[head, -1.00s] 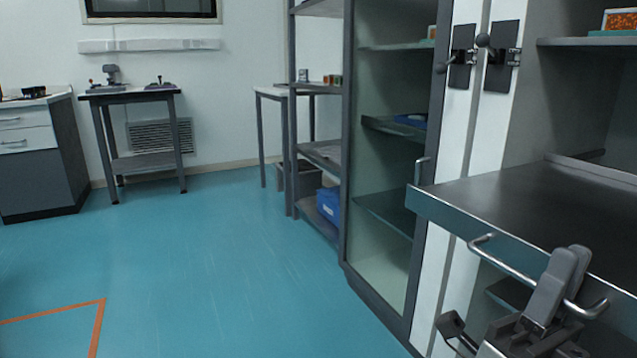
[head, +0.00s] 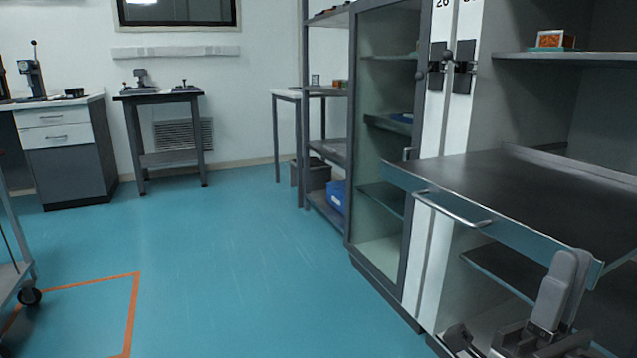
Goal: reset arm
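My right gripper (head: 562,275) shows at the lower right, its grey fingers pointing up. The two fingers overlap in this view, so the gap between them cannot be judged. No object shows in them. It stands in front of the pulled-out dark shelf (head: 520,185), near its right front corner. The shelf's metal bar handle (head: 450,208) is to the left of the fingers and clear of them. My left gripper is not in view.
A small table (head: 160,96) and drawer unit (head: 65,150) are at the back. A wheeled cart (head: 12,275) edges in at left. The middle floor is clear.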

